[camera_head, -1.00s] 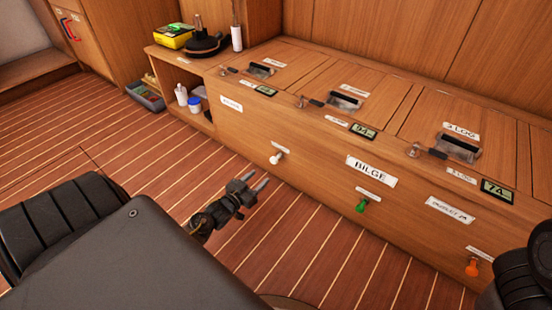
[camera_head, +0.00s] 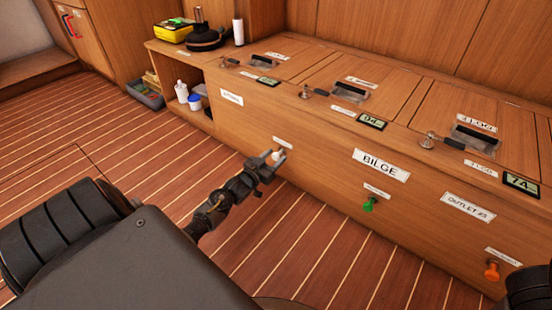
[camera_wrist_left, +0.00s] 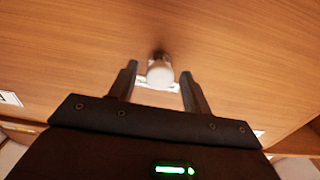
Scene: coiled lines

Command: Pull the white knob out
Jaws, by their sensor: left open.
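The white knob (camera_head: 276,156) sticks out of the wooden bench front below a small label. My left gripper (camera_head: 274,158) is at the knob, with its fingers on either side of it in the head view. In the left wrist view the knob (camera_wrist_left: 160,73) lies between the tips of the open left gripper (camera_wrist_left: 160,82), with a gap visible on each side. My right gripper is not in view.
A green knob (camera_head: 369,204) and an orange knob (camera_head: 492,271) are farther right on the same front. Handles and small displays (camera_head: 372,122) are on the bench top. The striped floor (camera_head: 120,150) is clear in front.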

